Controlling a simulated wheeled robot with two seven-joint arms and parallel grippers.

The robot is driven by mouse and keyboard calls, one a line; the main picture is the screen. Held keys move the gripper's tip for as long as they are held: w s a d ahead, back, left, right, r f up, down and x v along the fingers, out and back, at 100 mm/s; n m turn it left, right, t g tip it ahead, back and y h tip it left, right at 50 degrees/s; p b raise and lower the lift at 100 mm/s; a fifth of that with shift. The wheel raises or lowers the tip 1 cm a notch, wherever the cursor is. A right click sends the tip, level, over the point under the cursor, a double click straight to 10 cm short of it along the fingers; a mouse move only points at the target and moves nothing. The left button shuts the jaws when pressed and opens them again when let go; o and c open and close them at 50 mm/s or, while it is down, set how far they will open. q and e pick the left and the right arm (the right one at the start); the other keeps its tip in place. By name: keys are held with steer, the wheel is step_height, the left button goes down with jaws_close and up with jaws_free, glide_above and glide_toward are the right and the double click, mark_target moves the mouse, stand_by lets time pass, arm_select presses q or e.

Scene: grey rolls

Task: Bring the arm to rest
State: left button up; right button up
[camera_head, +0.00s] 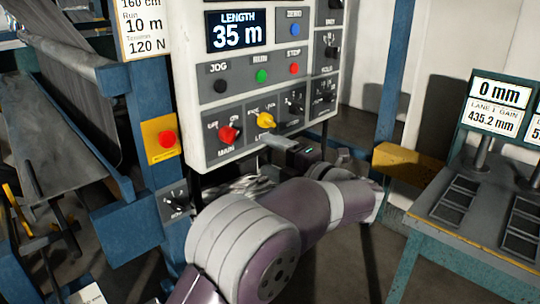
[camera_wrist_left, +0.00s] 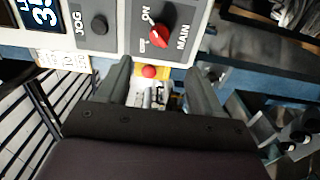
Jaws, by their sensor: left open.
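My left arm rises from the bottom middle of the head view and bends up to the control panel (camera_head: 190,60). My left gripper (camera_head: 272,141) is in front of the panel's lower edge, just below the yellow knob (camera_head: 266,120) and right of the red MAIN knob (camera_head: 229,134). In the left wrist view the two fingers (camera_wrist_left: 160,78) stand apart with nothing held between them. The red MAIN knob (camera_wrist_left: 160,36) lies beyond the fingertips there. I cannot tell whether a finger touches the panel. My right gripper is in neither view.
A red button on a yellow box (camera_head: 166,139) is on the blue post left of the panel. A teal bench (camera_head: 480,240) with small displays (camera_head: 492,108) stands right. A yellow block (camera_head: 405,162) sits between bench and panel.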

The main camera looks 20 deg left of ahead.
arm_select(q)
steer(key=w+d+f+m+t+h, duration=0.4)
steer(key=w+d+m+t+h, duration=0.35)
steer(key=m, duration=0.35)
steer(key=s+d+f+m+g+h+p, duration=0.25)
steer(key=d+f+m+h, duration=0.2)
steer(key=m, duration=0.25)
steer(key=s+d+f+m+g+h+p, duration=0.1)
steer(key=s+d+f+m+h, duration=0.2)
steer(key=f+m+h, duration=0.35)
steer(key=s+a+f+m+g+p, duration=0.2)
steer(key=s+f+m+g, duration=0.15)
steer(key=s, duration=0.45)
steer(key=s+a+f+m+g+p, duration=0.1)
steer(key=s+a+f+m+g, duration=0.2)
steer(key=s, duration=0.5)
steer(key=s+a+r+g+y+p, duration=0.2)
steer(key=s+a+r+g+p, duration=0.1)
steer(key=s, duration=0.6)
steer(key=shift+a+r+p, duration=0.15)
steer(key=shift+a+p, duration=0.2)
steer(key=shift+a, duration=0.55)
